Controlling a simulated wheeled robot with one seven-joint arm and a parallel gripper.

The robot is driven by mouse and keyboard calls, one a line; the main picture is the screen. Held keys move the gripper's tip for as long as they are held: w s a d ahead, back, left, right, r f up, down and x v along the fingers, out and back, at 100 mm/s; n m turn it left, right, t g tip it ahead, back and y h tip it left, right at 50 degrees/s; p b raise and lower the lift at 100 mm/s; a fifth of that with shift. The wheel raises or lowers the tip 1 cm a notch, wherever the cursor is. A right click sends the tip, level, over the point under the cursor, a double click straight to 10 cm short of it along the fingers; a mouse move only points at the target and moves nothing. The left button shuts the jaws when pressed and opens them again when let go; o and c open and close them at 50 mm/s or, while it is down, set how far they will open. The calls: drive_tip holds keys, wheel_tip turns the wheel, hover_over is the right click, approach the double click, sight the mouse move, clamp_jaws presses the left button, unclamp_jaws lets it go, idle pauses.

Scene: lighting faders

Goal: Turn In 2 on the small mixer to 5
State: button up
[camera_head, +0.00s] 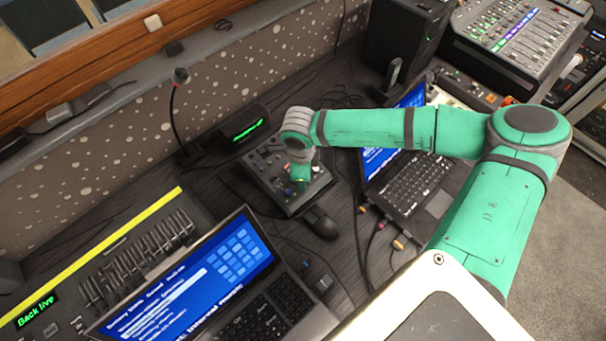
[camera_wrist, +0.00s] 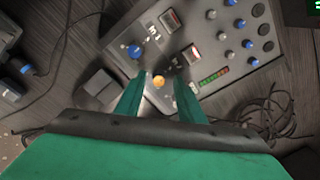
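The small mixer (camera_head: 262,168) is a grey box with several knobs on the desk, partly hidden by my arm. In the wrist view its panel (camera_wrist: 215,38) carries blue and grey knobs, small display windows and a green level strip. An orange-yellow knob (camera_wrist: 158,82) shows between my fingertips. A larger blue knob (camera_wrist: 134,51) lies just beyond the left finger.
A black mouse (camera_head: 320,222) lies just in front of the mixer. A laptop (camera_head: 408,178) stands to the right, another laptop (camera_head: 250,312) in front. A gooseneck microphone (camera_head: 175,115) and a green-lit display (camera_head: 246,129) stand behind. Cables run along the desk.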

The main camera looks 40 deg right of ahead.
wheel_tip(320, 180, up, 11)
drive_tip(key=shift+s+a+f, duration=0.15)
drive_tip(key=shift+s+a, duration=0.1)
drive_tip(key=shift+a, duration=0.05)
idle(0.5)
drive_tip(key=shift+s+d, duration=0.1)
